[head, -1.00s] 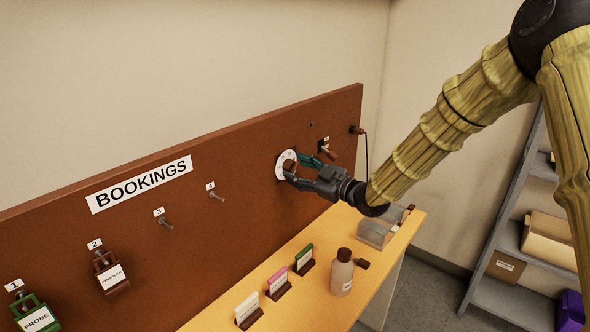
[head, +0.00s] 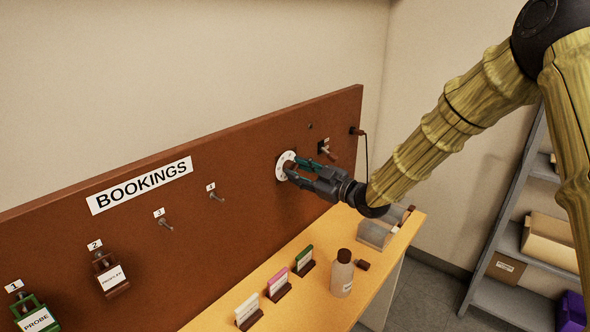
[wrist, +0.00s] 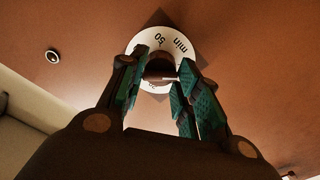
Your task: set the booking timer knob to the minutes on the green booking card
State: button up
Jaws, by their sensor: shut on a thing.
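The booking timer is a round white dial (head: 280,170) on the brown board, with a dark knob (wrist: 158,68) at its centre. My gripper (wrist: 158,75) has its teal-padded fingers on both sides of the knob and is shut on it. In the wrist view the dial (wrist: 192,48) shows "50" and "min"; a light mark shows on the knob beside the right finger. The other numbers are hidden or unreadable. The green booking card (head: 304,256) stands in a holder on the shelf below; its writing is too small to read.
A pink card (head: 278,281) and a white card (head: 247,307) stand left of the green one. A bottle (head: 342,275) stands right of it. A switch (head: 326,148) sits close right of the dial. Numbered pegs and hanging padlock-like tags (head: 111,277) are on the board's left.

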jog(key=shift+r+m+p, duration=0.3)
jog(key=shift+m+p, duration=0.2)
jog(key=shift+p, duration=0.05)
jog(key=shift+m+p, duration=0.95)
jog(key=shift+m, duration=0.25)
jog(key=shift+f+m+p, duration=0.1)
jog(key=shift+m+p, duration=0.6)
jog(key=shift+m, duration=0.4)
jog(key=shift+f+m, duration=0.2)
jog(key=shift+m, duration=0.5)
jog(key=shift+r+m+p, duration=0.2)
jog(key=shift+m+p, duration=0.6)
jog(key=shift+p, duration=0.15)
jog(key=shift+m+p, duration=0.55)
jog(key=shift+m, duration=0.55)
jog(key=m, duration=0.1)
jog(key=m+p, duration=0.1)
jog(key=m, duration=0.1)
jog(key=shift+f+m, duration=0.2)
jog(key=shift+m, duration=0.1)
